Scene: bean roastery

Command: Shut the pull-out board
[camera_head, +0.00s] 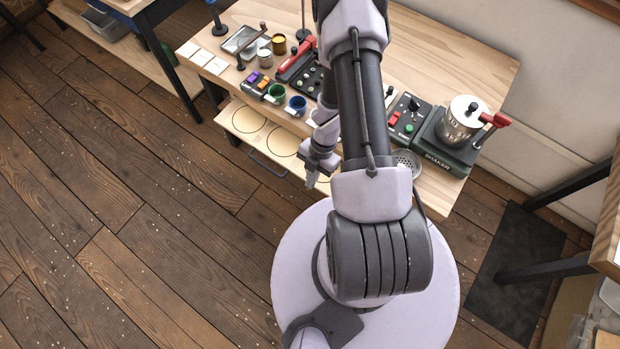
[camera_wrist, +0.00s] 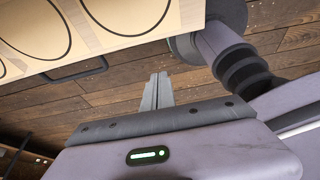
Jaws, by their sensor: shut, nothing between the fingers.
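The pull-out board (camera_head: 238,127) is a pale wooden board with several dark circles drawn on it. It sticks out from under the front edge of the wooden bench. A dark bar handle (camera_head: 267,163) is on its front edge. In the wrist view the board (camera_wrist: 130,38) fills the upper left, with its handle (camera_wrist: 77,70) below its front edge. My gripper (camera_head: 311,184) is in front of the bench, just right of the handle and apart from it. Its fingers (camera_wrist: 159,77) are closed together and empty. My arm hides the board's right end in the head view.
The bench top (camera_head: 440,55) holds cups, a control panel, a red-handled device and a shaker (camera_head: 462,122) at the right. Dark table legs (camera_head: 560,185) stand at the right. The wooden floor (camera_head: 130,220) left of my base is clear.

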